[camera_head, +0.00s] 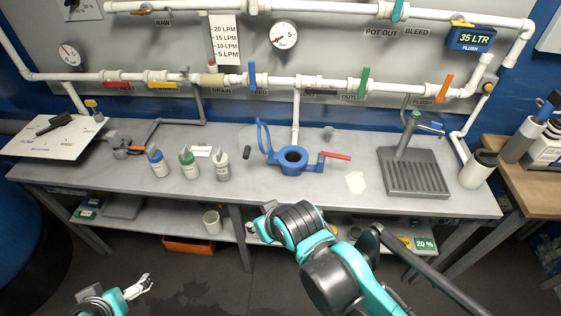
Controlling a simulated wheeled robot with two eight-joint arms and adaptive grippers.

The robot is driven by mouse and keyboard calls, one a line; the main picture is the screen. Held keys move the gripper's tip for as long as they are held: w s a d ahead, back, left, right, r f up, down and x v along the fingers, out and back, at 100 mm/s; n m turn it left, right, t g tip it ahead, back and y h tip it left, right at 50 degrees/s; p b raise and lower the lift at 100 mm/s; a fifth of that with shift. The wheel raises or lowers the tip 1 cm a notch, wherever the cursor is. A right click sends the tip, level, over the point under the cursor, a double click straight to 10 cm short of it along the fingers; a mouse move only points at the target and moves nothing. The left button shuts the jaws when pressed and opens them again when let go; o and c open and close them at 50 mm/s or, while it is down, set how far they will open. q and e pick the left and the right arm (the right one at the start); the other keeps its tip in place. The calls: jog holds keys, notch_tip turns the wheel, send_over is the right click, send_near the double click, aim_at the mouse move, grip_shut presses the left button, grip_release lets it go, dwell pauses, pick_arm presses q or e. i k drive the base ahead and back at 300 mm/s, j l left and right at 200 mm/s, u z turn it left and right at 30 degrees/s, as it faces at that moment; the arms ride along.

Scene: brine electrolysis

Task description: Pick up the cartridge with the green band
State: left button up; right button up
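The cartridge with the green band (189,162) stands upright on the grey bench, a white cylinder with green near its top. It is between a blue-banded cartridge (158,163) on its left and a grey-topped one (222,164) on its right. My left gripper (140,288) is low at the lower left, over the floor in front of the bench and well apart from the cartridges. Its fingers are too small to judge. My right arm reaches in from the lower right to near the bench's front edge; its gripper's fingers are hidden behind its own links.
A blue housing with an open lid and red handle (293,157) stands mid-bench. A grey drain rack (416,172) and a white canister (479,168) are at the right. A white panel (55,138) is at the left. Pipes with valves run behind. Bench front before the cartridges is clear.

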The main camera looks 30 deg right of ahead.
aim_at(187, 159)
jog(key=i+j+z, duration=0.15)
jog(key=i+z, duration=0.25)
jog(key=i+j+z, duration=0.55)
jog(key=z, duration=0.2)
